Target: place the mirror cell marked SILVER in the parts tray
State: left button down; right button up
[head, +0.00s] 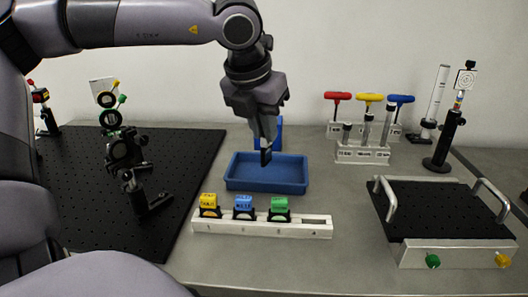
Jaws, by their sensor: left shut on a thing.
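My left gripper (266,155) reaches down over the blue parts tray (266,188). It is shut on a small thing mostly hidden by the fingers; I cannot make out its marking. The tray is open and looks empty where it shows. In front of it is a white rack (262,229) with numbered places. Three mirror cells with coloured tops stand in it: yellow (209,205), blue (243,207) and green (279,209). Their lettering is too small to read surely. The rack's right-hand place is empty. My right gripper is not in view.
A black breadboard (75,180) with optic mounts lies at left. A white stand (362,154) of T-handled tools is behind right of the tray. A post-mounted target (450,125) stands further right. A black-topped unit with metal handles (440,212) sits front right.

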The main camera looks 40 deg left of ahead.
aim_at(263, 146)
pick_arm(q)
jog(key=shift+f, duration=2.45)
jog(key=shift+f+b, duration=0.1)
jog(key=shift+b, duration=0.2)
jog(key=c, duration=1.1)
grip_release()
jog(key=shift+r+p, duration=0.3)
jog(key=shift+p, duration=0.05)
jog(key=v, duration=1.1)
jog(key=shift+s+d+r, duration=0.1)
jog(key=shift+s+r, duration=0.05)
jog(key=shift+r, duration=0.2)
